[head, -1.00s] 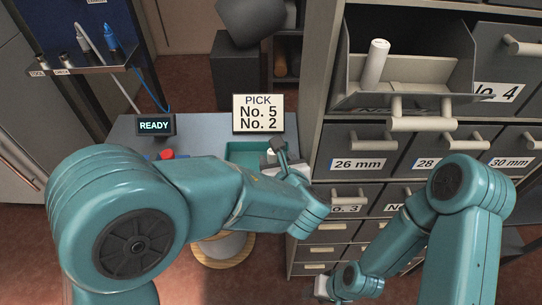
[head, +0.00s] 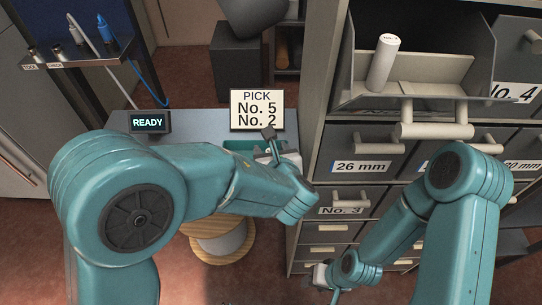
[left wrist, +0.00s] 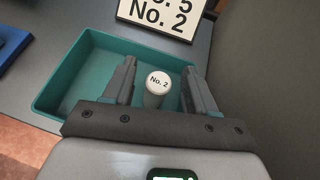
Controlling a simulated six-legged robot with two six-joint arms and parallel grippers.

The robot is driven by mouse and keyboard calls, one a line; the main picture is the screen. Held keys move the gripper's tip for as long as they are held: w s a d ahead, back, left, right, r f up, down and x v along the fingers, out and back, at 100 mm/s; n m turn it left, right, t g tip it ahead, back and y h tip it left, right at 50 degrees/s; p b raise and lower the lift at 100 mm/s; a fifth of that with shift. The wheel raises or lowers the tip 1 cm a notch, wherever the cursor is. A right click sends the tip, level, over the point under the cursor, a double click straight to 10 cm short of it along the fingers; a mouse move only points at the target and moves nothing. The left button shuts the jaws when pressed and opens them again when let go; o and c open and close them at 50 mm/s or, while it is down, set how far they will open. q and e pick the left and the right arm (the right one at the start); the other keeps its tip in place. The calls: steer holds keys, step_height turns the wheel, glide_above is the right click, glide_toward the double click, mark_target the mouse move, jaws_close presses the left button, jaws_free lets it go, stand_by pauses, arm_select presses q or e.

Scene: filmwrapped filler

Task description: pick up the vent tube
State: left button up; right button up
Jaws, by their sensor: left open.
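A white cylinder with a cap marked "No. 2" (left wrist: 158,88) stands in the teal tray (left wrist: 75,75) in the left wrist view. My left gripper (left wrist: 159,68) is open, with its fingers on either side of this cylinder. In the head view my left gripper (head: 272,148) is over the tray (head: 238,145). Another white tube (head: 383,62) leans in the open upper drawer (head: 415,95). I cannot tell which of these is called the vent tube. My right gripper (head: 320,276) is low beside the cabinet, small and partly hidden; its jaws are unclear.
A "PICK No. 5, No. 2" sign (head: 257,110) stands behind the tray. A "READY" display (head: 150,122) is on the same bench. The drawer cabinet (head: 345,145) rises at the right. A round wooden-topped stool or spool (head: 222,242) stands below the bench.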

arm_select(q)
steer(key=shift+w+a+f, duration=0.1)
steer(key=shift+w, duration=0.1)
steer(key=shift+s, duration=0.3)
steer(key=c, duration=1.1)
steer(key=shift+o, duration=0.2)
steer(key=shift+w, duration=0.15)
